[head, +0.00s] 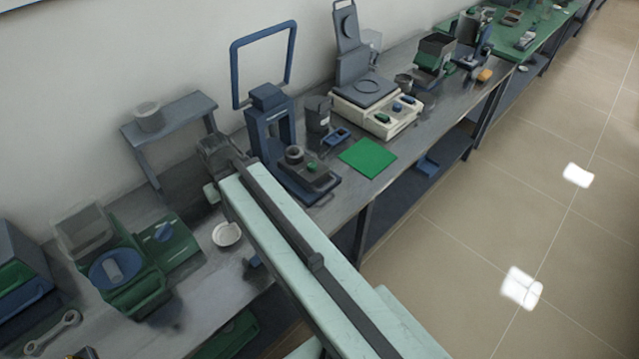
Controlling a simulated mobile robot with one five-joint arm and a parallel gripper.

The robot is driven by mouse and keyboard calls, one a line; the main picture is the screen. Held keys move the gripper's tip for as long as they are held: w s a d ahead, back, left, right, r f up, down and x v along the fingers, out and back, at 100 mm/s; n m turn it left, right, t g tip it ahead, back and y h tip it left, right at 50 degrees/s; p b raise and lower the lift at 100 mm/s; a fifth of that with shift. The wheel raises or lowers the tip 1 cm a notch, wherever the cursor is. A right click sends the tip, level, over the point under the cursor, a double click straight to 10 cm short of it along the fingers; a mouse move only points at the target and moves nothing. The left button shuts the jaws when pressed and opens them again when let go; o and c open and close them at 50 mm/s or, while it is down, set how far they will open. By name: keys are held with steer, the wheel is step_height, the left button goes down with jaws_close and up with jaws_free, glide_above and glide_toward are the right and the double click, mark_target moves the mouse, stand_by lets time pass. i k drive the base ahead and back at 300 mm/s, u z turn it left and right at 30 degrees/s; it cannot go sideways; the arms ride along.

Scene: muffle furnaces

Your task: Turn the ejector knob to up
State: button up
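No part is plainly marked as the ejector knob. A small blue knob-like part (164,232) stands on a green panel (182,250) beside a green machine with a blue disc (108,270) and a grey peg on it, at the lower left. A blue press-like device (268,112) with a dark blue base stands farther along the bench; a small green button-like part (312,167) is on that base. My pale green arm reaches over the bench from the lower right. My gripper (212,150) seems to be at its far end, above the bench; its fingers are too small to tell.
A white dish (226,234) lies near the arm's end. A grey stand (170,113) carries a cup. A green mat (367,157) and a balance-like device (376,108) are farther along. A wrench (54,331) lies lower left. The tiled floor at right is clear.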

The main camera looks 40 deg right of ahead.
mark_target(312, 166)
steer(key=z, duration=1.15)
steer(key=k, duration=0.55)
steer(key=u, duration=0.25)
steer(key=i, duration=0.5)
